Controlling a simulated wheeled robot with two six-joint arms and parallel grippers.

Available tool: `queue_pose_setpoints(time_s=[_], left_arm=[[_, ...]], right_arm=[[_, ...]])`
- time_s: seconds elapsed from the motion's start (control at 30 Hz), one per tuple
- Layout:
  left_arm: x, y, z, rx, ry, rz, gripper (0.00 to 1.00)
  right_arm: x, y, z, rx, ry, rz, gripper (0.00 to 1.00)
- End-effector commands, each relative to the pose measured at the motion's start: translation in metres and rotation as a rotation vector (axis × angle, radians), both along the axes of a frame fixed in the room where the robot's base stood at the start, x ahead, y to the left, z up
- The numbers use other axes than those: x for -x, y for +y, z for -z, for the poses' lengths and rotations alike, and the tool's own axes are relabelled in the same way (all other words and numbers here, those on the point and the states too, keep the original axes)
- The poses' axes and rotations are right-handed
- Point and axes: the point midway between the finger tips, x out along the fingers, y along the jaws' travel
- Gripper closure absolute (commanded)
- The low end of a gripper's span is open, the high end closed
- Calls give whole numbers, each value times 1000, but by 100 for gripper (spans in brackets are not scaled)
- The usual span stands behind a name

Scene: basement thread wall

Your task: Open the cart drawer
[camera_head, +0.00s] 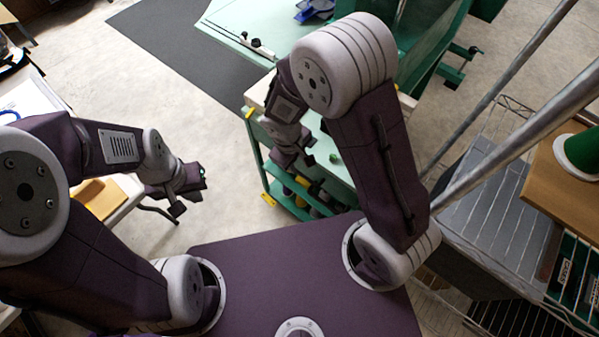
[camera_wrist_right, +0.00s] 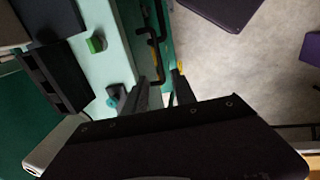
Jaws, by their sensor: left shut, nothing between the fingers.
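The green cart (camera_head: 340,165) with a pale green top stands ahead of me, partly hidden by my right arm. In the right wrist view its top (camera_wrist_right: 112,60) and green side show, with a dark bent bar like a handle (camera_wrist_right: 153,42) along the side. I cannot make out the drawer front clearly. My right gripper (camera_head: 295,158) is at the cart's near edge. In the right wrist view its two dark fingers (camera_wrist_right: 164,84) are apart, just short of the bar, with nothing seen between them. My left gripper (camera_head: 190,188) is shut and empty, over the floor left of the cart.
Small green pieces (camera_wrist_right: 96,44) lie on the cart top. Bottles stand on its lower shelf (camera_head: 300,200). A wire rack (camera_head: 500,190) and a wooden board with a green thread cone (camera_head: 580,152) are at right. A table (camera_head: 125,190) is at left. Floor is clear between.

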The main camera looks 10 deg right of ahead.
Motion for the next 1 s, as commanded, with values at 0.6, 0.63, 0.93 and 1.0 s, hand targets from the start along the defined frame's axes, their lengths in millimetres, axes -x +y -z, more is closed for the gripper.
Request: queue_pose_setpoints(time_s=[0.6, 0.63, 0.93, 1.0], left_arm=[[0, 0, 33, 0, 0, 0, 100], [0, 0, 33, 0, 0, 0, 100], [0, 0, 32, 0, 0, 0, 100], [0, 0, 32, 0, 0, 0, 100]], right_arm=[[-10, -13, 88, -1, 0, 1, 67], [-10, -13, 88, -1, 0, 2, 67], [-10, -13, 87, 0, 0, 2, 100], [-10, -13, 87, 0, 0, 2, 100]])
